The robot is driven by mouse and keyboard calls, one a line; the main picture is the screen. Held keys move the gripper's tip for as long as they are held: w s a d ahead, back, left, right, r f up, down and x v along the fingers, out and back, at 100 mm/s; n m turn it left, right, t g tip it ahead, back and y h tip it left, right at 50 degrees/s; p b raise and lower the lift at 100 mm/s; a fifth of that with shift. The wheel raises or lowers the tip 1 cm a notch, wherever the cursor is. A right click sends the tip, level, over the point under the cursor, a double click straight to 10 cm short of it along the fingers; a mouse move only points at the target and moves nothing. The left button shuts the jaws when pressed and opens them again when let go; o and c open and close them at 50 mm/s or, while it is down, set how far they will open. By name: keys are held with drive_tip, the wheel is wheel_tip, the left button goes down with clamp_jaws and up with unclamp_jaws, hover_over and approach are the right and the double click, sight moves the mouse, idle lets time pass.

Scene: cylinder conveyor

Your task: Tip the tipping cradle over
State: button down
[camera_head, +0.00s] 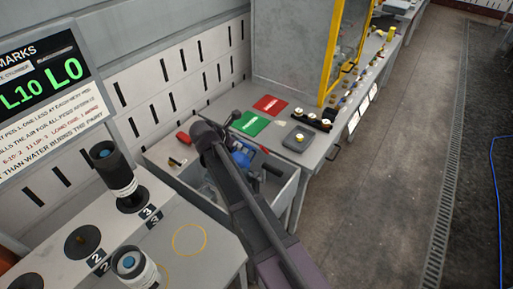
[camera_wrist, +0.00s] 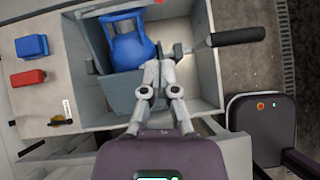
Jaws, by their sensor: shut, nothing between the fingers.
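The tipping cradle (camera_wrist: 88,42) is a grey holder inside a grey open-topped bin (camera_wrist: 205,75), with a blue cylinder (camera_wrist: 130,50) lying in it. A black-gripped lever (camera_wrist: 238,37) sticks out to the right across the bin's rim in the wrist view. My gripper (camera_wrist: 157,66) is shut and empty over the bin. Its tips appear close to the blue cylinder's lower right edge, left of the lever; I cannot tell whether they touch. In the head view the blue cylinder (camera_head: 241,156) and lever grip (camera_head: 271,170) show beside my arm, which hides part of the cradle.
A blue block (camera_wrist: 32,46) and a red block (camera_wrist: 28,78) sit on the surface left of the bin. Green (camera_head: 250,124) and red (camera_head: 270,104) mats lie on the bench behind. Dark cylinders (camera_head: 114,170) stand on the front-left table.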

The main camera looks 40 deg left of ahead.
drive_tip(key=shift+w+f, duration=0.1)
drive_tip(key=shift+f, duration=0.05)
idle(0.3)
drive_tip(key=b, duration=0.9)
approach(260, 147)
drive_tip(key=shift+x, duration=3.85)
drive_tip(key=shift+a, duration=0.15)
